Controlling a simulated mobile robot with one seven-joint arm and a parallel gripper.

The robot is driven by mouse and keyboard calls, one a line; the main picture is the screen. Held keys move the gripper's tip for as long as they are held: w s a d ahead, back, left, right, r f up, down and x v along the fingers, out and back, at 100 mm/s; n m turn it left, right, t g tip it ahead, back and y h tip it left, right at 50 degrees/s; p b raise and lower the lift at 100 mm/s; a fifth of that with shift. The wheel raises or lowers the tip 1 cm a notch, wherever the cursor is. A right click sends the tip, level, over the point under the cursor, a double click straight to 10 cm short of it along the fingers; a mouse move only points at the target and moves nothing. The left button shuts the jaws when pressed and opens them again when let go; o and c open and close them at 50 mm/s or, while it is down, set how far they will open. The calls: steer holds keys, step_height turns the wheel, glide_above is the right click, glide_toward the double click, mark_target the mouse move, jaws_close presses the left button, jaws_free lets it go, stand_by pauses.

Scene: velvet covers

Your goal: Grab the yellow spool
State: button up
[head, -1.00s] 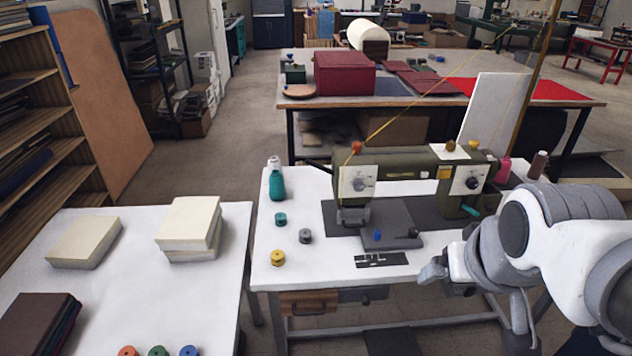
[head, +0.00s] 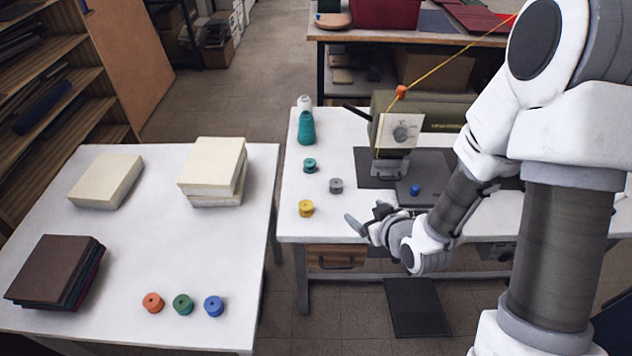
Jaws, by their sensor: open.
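The yellow spool (head: 306,208) stands on the white sewing table (head: 335,222), near its front left corner. My gripper (head: 366,220) is to the right of the spool, near the table's front edge, with a clear gap between them. Its jaws are open and nothing shows between them. One finger points left towards the spool's side; the other finger is partly hidden by the hand. The spool is fully visible.
A grey spool (head: 336,185) and a teal spool (head: 310,165) stand behind the yellow one, with a teal thread cone (head: 306,128) farther back. The sewing machine (head: 400,130) is to the right. The left table (head: 140,240) holds books and orange, green and blue spools.

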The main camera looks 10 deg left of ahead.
steer(key=s+a+f+y+b, duration=0.2)
steer(key=a+f+y+b, duration=0.1)
steer(key=a+f+b, duration=0.4)
steer(key=shift+a+f+t, duration=0.15)
steer(key=shift+a+t, duration=0.15)
steer(key=shift+t, duration=0.1)
steer(key=b, duration=0.5)
steer(key=shift+w+a+f+b, duration=0.25)
steer(key=shift+b, duration=0.05)
steer(key=b, duration=0.6)
glide_toward(307, 206)
steer(key=x, duration=0.3)
steer(key=shift+a+f, duration=0.1)
steer(key=shift+f, duration=0.1)
steer(key=shift+b+x, duration=0.35)
steer(key=shift+x, duration=2.5)
steer(key=shift+r, duration=0.15)
jaws_close()
